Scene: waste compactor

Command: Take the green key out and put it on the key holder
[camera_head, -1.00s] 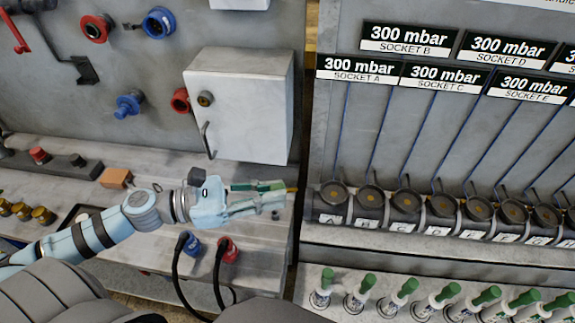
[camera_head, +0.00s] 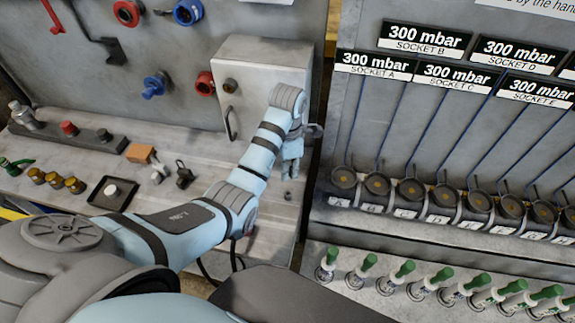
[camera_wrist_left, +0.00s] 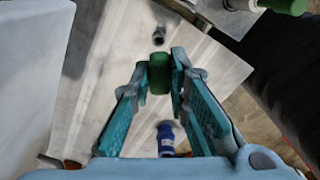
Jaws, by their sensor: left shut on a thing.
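My left gripper (camera_head: 292,168) points down over the bench beside the grey cabinet. In the left wrist view my left gripper (camera_wrist_left: 160,80) is shut on a green piece (camera_wrist_left: 159,75), which looks like the green key. The arm and fingers hide the key in the head view. A small dark post (camera_wrist_left: 158,37) stands on the bench just beyond the fingertips in the wrist view; I cannot tell whether it is the key holder. The key looks apart from it. My right gripper is not in view.
A grey cabinet (camera_head: 262,95) stands close behind the gripper. A blue plug (camera_wrist_left: 166,137) lies under the fingers in the wrist view. Several green-topped bottles (camera_head: 403,270) line the right front. A black tray (camera_head: 111,192) and orange block (camera_head: 140,153) lie at left.

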